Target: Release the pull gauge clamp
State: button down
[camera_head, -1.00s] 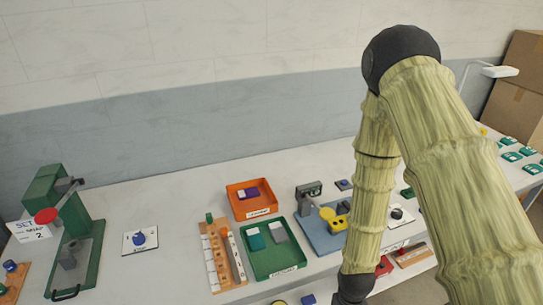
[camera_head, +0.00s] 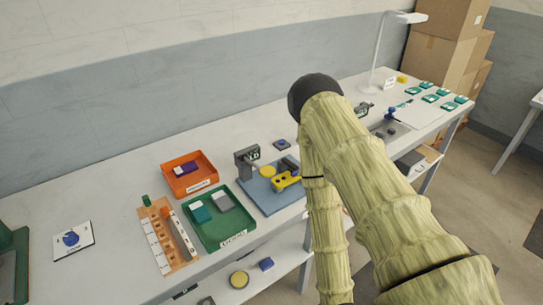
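A device that looks like the pull gauge stands on a blue base plate (camera_head: 259,198) in the middle of the table. It has a grey upright with a small display (camera_head: 247,161), a yellow round disc (camera_head: 267,171) and a yellow block with dark spots (camera_head: 286,180), perhaps the clamp. A dark part (camera_head: 289,163) sits behind the block. I cannot tell whether the clamp is closed. My gripper is out of view; my sleeved arm reaches down past the bottom edge, right of the blue plate.
An orange tray (camera_head: 175,187) and a green tray (camera_head: 215,244) hold small parts left of the gauge. A wooden rack (camera_head: 154,231) stands beside them. My arm hides some table.

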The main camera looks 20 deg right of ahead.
aim_at(293, 168)
jog(key=z, duration=0.7)
